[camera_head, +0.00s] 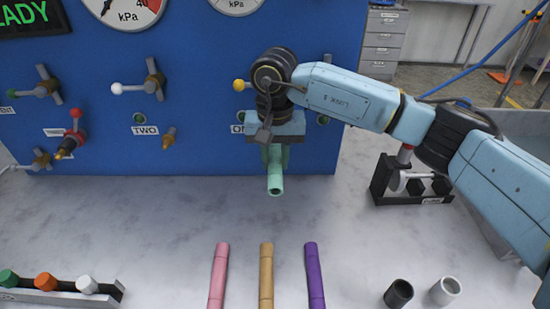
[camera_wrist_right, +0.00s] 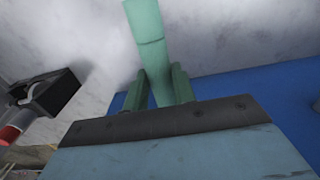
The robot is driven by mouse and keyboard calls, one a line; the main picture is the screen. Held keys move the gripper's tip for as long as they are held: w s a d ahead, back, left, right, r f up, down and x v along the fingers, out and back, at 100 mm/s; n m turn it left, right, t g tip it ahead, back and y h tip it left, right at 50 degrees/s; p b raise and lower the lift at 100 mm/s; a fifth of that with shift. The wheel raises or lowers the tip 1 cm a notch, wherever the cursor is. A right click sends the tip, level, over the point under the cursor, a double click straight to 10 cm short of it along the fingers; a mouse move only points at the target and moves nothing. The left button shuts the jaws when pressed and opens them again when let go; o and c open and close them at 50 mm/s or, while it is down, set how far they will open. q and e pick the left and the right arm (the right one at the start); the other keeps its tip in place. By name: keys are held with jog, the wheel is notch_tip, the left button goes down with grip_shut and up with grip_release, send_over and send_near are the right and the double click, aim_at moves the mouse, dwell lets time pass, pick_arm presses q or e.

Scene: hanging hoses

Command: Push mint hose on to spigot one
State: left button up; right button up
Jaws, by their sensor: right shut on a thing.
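The mint hose (camera_head: 275,182) is held by my right gripper (camera_head: 275,158) close in front of the blue panel. Its open lower end points down and toward me, above the table. In the right wrist view the mint hose (camera_wrist_right: 150,40) runs up from between the two green fingers of the gripper (camera_wrist_right: 158,82), which are shut on it. Spigot one is hidden behind my right gripper and wrist. Only part of its label (camera_head: 237,128) shows. Whether the hose touches the spigot cannot be seen. My left gripper is not in view.
The blue panel (camera_head: 210,70) carries a brass spigot (camera_head: 168,138) by the TWO label and several valve handles. Pink (camera_head: 218,275), tan (camera_head: 266,275) and purple (camera_head: 314,275) hoses lie in front. Two cups (camera_head: 398,293) and a black holder (camera_head: 410,183) stand right. The middle table is clear.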

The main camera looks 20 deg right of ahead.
aim_at(275, 157)
pick_arm(q)
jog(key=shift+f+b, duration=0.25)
jog(key=shift+b, duration=0.05)
pick_arm(e)
jog(key=shift+w+d+r, duration=0.1)
jog(key=shift+w+r, duration=0.05)
jog(key=shift+w, duration=0.15)
jog(key=o, duration=1.1)
jog(key=shift+w, duration=0.1)
jog(key=shift+c, duration=0.2)
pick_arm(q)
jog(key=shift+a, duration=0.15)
pick_arm(e)
notch_tip(275, 157, up, 5)
jog(key=shift+r, duration=0.2)
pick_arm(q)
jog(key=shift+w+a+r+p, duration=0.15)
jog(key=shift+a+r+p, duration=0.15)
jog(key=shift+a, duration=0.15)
pick_arm(e)
notch_tip(275, 157, up, 8)
